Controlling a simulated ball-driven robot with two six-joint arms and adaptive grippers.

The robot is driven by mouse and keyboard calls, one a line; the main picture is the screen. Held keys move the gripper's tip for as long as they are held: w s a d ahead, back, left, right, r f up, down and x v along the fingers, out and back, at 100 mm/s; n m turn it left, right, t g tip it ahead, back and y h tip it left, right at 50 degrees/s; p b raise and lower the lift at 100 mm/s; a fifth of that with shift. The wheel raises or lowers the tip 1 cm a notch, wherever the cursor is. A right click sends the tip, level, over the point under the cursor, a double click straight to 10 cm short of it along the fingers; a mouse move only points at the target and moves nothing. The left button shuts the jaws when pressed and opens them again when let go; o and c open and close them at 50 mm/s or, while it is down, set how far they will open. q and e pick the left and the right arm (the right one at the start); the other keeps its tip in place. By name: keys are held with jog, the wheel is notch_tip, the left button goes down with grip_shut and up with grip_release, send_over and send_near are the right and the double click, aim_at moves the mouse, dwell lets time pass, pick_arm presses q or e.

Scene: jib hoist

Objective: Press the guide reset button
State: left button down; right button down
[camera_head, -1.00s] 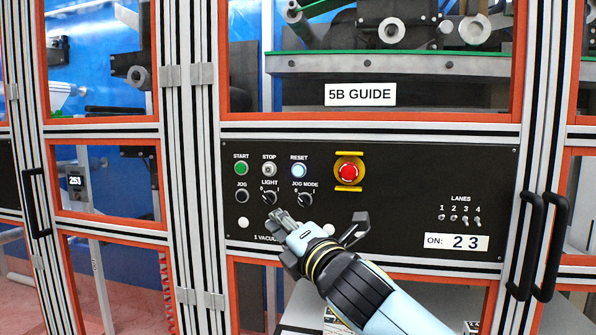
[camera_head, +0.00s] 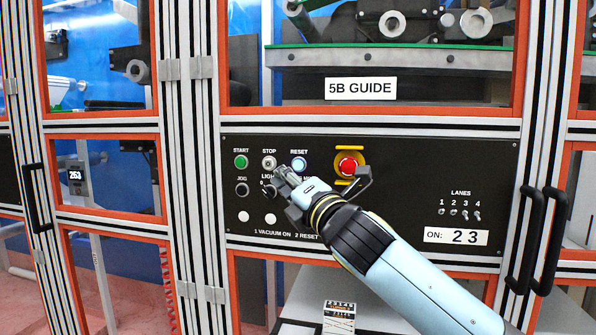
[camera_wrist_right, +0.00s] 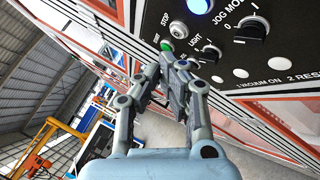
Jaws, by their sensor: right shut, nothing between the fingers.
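The guide reset button (camera_head: 300,164) is a round blue-white button under the RESET label on the black control panel (camera_head: 400,180). It also shows as a lit blue button at the top of the right wrist view (camera_wrist_right: 199,5). My right gripper (camera_head: 281,173) is shut and empty. In the head view its fingertips appear just below and left of the reset button, over the LIGHT knob, and hide part of the knob row. In the right wrist view the shut fingers (camera_wrist_right: 176,62) lie below the button in the picture, apart from it. My left gripper is not in view.
The green START button (camera_head: 241,161) and STOP button (camera_head: 269,162) sit left of RESET. A red emergency stop (camera_head: 348,166) with a yellow surround is to the right. Lane toggles (camera_head: 460,214) and black door handles (camera_head: 540,240) are farther right.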

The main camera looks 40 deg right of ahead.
aim_at(298, 165)
jog(key=shift+w+d+b, duration=0.4)
jog(key=shift+w+d, duration=1.3)
jog(key=shift+d, duration=0.3)
jog(key=shift+d, duration=0.1)
jog(key=shift+w+d, duration=0.25)
jog(key=shift+w+d, duration=0.3)
dwell(0.9)
jog(key=shift+s+a+p, duration=0.3)
jog(key=shift+s+a, duration=0.3)
jog(key=shift+a, duration=0.05)
